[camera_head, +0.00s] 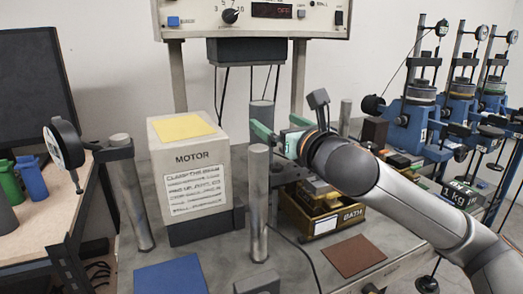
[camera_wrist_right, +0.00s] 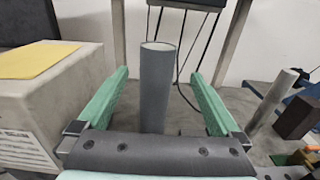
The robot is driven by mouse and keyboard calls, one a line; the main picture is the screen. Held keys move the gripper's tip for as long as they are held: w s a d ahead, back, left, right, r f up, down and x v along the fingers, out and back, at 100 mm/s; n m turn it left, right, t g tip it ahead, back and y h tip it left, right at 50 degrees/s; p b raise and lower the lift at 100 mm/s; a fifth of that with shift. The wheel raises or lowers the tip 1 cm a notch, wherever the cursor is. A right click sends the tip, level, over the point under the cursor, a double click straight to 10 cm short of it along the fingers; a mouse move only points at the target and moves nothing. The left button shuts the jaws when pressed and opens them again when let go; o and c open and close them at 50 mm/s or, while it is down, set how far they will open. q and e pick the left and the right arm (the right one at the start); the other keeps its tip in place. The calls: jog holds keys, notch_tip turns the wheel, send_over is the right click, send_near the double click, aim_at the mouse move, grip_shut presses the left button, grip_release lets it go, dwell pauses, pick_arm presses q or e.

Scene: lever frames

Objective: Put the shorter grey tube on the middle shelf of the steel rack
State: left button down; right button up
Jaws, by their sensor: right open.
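A dark grey tube (camera_wrist_right: 157,88) stands upright in the right wrist view, with a pale round top. In the head view its upper part (camera_head: 262,112) shows behind my right gripper (camera_head: 277,130), and its lower part is hidden. In the right wrist view my right gripper (camera_wrist_right: 161,78) has its green fingers spread to either side of the tube, with a gap on both sides. Another dark grey cylinder (camera_head: 6,216) is cut off at the left edge of the head view. I cannot tell which is shorter. I cannot make out the steel rack's middle shelf. My left gripper is not in view.
A motor block (camera_head: 190,170) with a yellow top stands left of the gripper. A steel post (camera_head: 258,205) rises in front. A brass-coloured tray (camera_head: 325,222) and brown mat (camera_head: 353,256) lie right, a blue mat (camera_head: 171,275) in front. Blue gauge stands (camera_head: 410,115) stand at right.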

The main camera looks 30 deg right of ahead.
aim_at(267, 117)
jog(key=shift+w, duration=2.8)
jog(key=shift+c, duration=0.4)
grip_shut()
jog(key=shift+r, duration=0.1)
